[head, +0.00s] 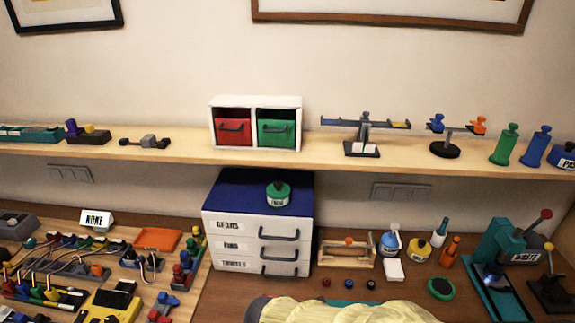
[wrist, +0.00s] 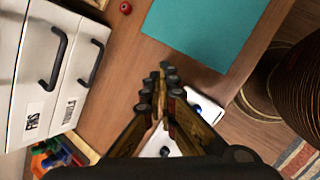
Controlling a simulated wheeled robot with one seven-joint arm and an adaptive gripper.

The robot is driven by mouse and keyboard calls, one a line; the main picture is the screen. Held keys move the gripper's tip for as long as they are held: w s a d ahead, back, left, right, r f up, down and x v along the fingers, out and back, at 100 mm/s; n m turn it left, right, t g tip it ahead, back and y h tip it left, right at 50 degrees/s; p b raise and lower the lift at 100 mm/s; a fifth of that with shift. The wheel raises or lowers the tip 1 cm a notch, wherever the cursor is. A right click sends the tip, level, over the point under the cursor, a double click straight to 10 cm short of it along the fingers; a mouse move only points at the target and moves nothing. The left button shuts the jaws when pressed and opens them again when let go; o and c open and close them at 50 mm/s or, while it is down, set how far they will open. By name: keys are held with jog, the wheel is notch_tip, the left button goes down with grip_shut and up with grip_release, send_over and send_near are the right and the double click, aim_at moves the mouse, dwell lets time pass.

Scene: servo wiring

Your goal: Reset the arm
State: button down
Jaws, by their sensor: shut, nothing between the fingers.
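My gripper (wrist: 166,72) shows in the wrist view, pointing up the picture, with its fingers together and nothing between them. It is over the brown desk top (wrist: 125,60), near the lower edge of a teal mat (wrist: 205,30). A small white item (wrist: 205,106) with a dark spot lies just right of the fingers, partly hidden by them. Another white patch shows between the finger links; I cannot tell what it is. The gripper itself does not show in the head view.
A white drawer unit (head: 257,247) with a blue top stands left of centre; its drawers look shut. Wiring boards and servo parts (head: 60,265) crowd the desk's left. Bottles (head: 391,243) and a teal press (head: 497,255) stand right. A shelf (head: 190,150) runs above.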

jog(key=s+d+r+m+y, duration=0.1)
jog(key=s+d+r+m, duration=0.5)
jog(key=m, duration=0.5)
jog(key=s+d+r+m+y, duration=0.1)
jog(key=s+d+r+m, duration=0.5)
jog(key=d+r+m, duration=0.4)
notch_tip(320, 180, up, 2)
jog(key=shift+d+r+m+y, duration=0.2)
jog(key=shift+m+y, duration=0.1)
jog(key=shift+m, duration=0.5)
